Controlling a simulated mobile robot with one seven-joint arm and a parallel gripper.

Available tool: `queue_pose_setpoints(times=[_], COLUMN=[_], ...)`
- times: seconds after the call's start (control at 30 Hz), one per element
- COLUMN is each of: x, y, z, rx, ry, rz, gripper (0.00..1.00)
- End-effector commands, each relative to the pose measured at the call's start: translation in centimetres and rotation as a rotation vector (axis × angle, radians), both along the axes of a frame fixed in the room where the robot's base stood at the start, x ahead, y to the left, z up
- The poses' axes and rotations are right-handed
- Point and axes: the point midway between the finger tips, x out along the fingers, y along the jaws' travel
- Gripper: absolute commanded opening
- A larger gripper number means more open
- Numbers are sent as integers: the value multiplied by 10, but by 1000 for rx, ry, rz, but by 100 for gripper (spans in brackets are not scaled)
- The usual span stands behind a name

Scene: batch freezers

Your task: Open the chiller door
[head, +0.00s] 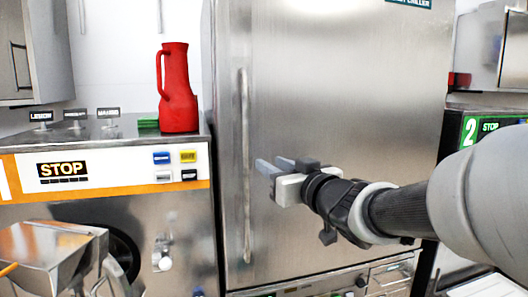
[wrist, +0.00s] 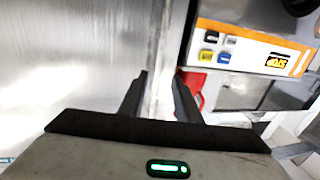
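The chiller door (head: 340,110) is a tall brushed-steel panel in the middle of the head view, and it looks closed. Its long vertical bar handle (head: 245,165) runs along the left side of the door. My gripper (head: 272,164) is in front of the door, just right of the handle at about its mid-height. Its two fingers are apart with nothing seen held. In the wrist view my gripper (wrist: 162,85) also shows spread fingers, with a bright strip between and beyond them. I cannot tell whether that strip is the handle or the door edge.
Left of the chiller stands a batch freezer with an orange-striped panel (head: 110,172) and a red jug (head: 178,90) on top. A steel hopper (head: 50,250) juts out in front of it. Another machine with a green "2" sign (head: 470,130) stands at the right.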

Motion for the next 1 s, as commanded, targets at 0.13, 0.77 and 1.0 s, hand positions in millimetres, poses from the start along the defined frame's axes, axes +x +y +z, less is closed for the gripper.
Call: queue_pose_setpoints(times=[0.13,0.77,1.0], x=[22,134,146], y=[12,69,75], z=[-1,1,1], rx=[1,0,-1], ry=[2,1,0], rz=[1,-3,-3], gripper=[30,30,30])
